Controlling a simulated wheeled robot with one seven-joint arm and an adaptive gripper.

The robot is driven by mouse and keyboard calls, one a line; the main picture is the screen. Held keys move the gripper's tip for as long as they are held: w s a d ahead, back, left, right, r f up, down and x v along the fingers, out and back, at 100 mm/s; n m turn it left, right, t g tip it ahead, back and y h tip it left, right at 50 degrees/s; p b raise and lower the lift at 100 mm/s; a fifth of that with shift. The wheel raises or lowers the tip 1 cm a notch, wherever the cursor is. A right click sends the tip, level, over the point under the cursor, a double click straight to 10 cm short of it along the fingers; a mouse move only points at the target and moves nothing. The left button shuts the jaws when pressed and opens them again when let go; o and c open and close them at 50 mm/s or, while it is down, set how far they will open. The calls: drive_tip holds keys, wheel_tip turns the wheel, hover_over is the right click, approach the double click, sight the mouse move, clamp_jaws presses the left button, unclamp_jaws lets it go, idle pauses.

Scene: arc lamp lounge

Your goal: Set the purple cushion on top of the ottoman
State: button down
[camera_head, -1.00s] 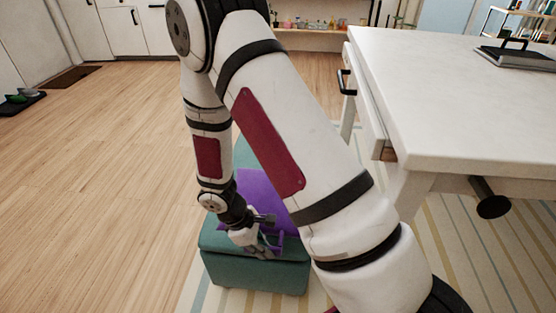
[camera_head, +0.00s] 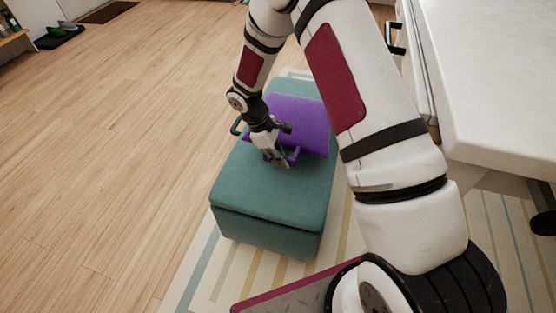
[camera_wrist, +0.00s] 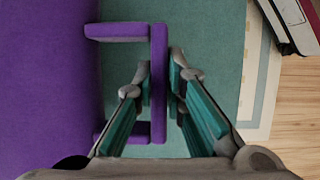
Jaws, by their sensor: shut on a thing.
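The purple cushion (camera_head: 308,118) is over the far part of the teal ottoman (camera_head: 265,190). It looks level or slightly tilted, and I cannot tell whether its underside fully touches the top. My gripper (camera_head: 277,158) is at the cushion's near side. In the wrist view, my gripper (camera_wrist: 160,80) is shut on the cushion's purple handle (camera_wrist: 158,60), with a finger on each side of the bar. The cushion (camera_wrist: 45,90) fills the left of that view, and the ottoman's top (camera_wrist: 220,50) lies beneath the handle. My arm hides part of the cushion.
A white table (camera_head: 490,80) with a dark drawer handle stands close on the right. A striped rug (camera_head: 200,262) lies under the ottoman. Open wooden floor (camera_head: 110,140) is on the left. A dark tray with shoes (camera_head: 60,36) is far left.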

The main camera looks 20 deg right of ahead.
drive_tip(key=w, duration=0.3)
drive_tip(key=shift+d+f+b, duration=0.1)
drive_tip(key=shift+f+b, duration=0.05)
drive_tip(key=shift+b, duration=0.15)
drive_tip(key=shift+f+b, duration=0.8)
drive_tip(key=shift+f, duration=1)
drive_tip(key=c, duration=1.7)
unclamp_jaws()
drive_tip(key=shift+o, duration=0.2)
drive_tip(key=p+v, duration=0.4)
drive_tip(key=v, duration=0.8)
